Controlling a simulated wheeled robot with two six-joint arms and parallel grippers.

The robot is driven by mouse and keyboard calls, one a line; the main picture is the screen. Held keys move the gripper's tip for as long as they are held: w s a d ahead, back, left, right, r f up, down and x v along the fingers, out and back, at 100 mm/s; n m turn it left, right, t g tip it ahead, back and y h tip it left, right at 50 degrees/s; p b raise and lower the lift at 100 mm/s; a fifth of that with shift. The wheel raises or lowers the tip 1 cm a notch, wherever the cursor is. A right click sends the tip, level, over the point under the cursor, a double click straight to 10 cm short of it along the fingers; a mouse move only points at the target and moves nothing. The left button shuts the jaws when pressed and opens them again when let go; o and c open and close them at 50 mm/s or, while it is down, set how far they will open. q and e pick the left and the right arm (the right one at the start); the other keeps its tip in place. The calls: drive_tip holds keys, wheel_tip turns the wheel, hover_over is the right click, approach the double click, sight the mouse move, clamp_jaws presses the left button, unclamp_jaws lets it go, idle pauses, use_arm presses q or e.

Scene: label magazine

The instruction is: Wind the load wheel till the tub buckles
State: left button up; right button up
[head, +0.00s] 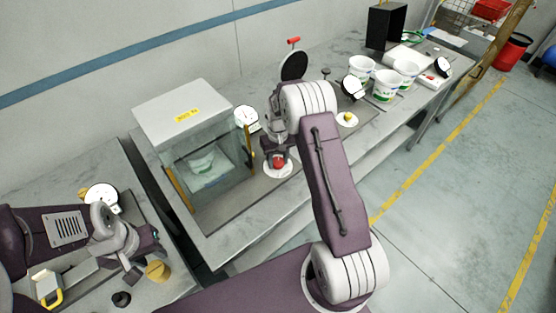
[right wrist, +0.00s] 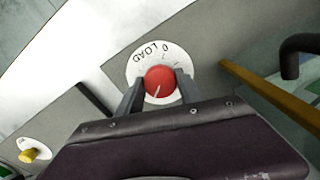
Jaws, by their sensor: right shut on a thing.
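The red load wheel (head: 279,163) sits on a white dial on the bench, right of the glass-sided test box. In the right wrist view the wheel (right wrist: 159,81) shows a white pointer line, and its dial (right wrist: 177,56) reads LOAD with a 0. My right gripper (right wrist: 159,92) is shut on the wheel, one finger on each side. The white tub (head: 203,161) stands inside the test box (head: 180,112) behind the glass; its wall detail is too small to judge. My left gripper (head: 146,256) is at the left bench, its fingers apart and apparently empty.
A round gauge (head: 246,118) is beside the box. A yellow knob (head: 347,118) on a white dial lies further right. Several white tubs (head: 387,86) stand at the far right of the bench. A tan cylinder (head: 158,270) and a black knob (head: 121,298) are near my left gripper.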

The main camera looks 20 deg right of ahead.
sight(278, 161)
drive_tip(key=shift+m, duration=0.3)
drive_tip(key=shift+w+r, duration=0.1)
drive_tip(key=o, duration=1.4)
wheel_tip(278, 161, up, 9)
drive_tip(key=shift+b, duration=0.75)
